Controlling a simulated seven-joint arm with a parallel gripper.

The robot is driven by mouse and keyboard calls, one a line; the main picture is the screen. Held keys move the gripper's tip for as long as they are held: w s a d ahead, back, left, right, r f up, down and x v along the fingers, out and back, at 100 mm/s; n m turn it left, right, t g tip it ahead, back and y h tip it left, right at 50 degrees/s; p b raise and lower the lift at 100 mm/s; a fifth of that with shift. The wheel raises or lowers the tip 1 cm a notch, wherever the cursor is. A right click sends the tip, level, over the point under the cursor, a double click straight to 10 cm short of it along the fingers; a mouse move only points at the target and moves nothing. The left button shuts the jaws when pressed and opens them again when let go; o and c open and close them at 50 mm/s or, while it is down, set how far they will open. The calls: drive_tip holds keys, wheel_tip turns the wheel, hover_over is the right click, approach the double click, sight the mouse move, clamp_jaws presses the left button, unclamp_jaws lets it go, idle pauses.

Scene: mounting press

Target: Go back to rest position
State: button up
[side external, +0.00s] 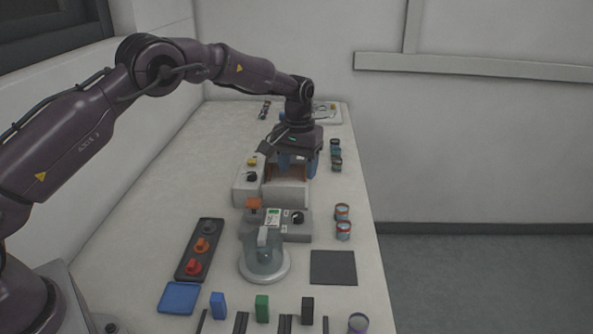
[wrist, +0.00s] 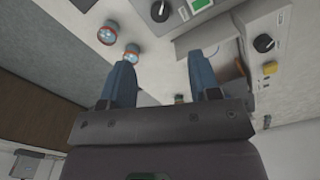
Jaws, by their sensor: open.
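My gripper (side external: 298,166) is above and at the far side of the pale press box (side external: 286,193), with its two blue fingers pointing down. The fingers are spread apart, and nothing shows held between them. The wrist view also shows my gripper (wrist: 161,76), with the pale box (wrist: 281,37) partly behind the right finger. Whether a finger touches the box cannot be told. The box has a brownish recess, a black knob and a yellow button.
A grey control unit (side external: 295,232) and a glass-domed round base (side external: 264,262) stand nearer the camera. Small jars (side external: 343,230) line the right table edge. A dark tray with knobs (side external: 198,250), a blue pad (side external: 180,298) and a dark mat (side external: 333,268) lie nearby. The table's left side is clear.

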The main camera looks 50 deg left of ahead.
drive_tip(key=s+d+r+m+t, duration=0.1)
drive_tip(key=s+r+t, duration=0.1)
drive_tip(key=s+r, duration=0.4)
drive_tip(key=s+d+r+m+t, duration=0.1)
drive_tip(key=s+r, duration=0.5)
drive_tip(key=s, duration=1.1)
drive_tip(key=s+d+r+m+t, duration=0.2)
drive_tip(key=s+r, duration=0.5)
drive_tip(key=s, duration=0.5)
drive_tip(key=shift+d+t, duration=0.2)
drive_tip(key=shift+t, duration=0.1)
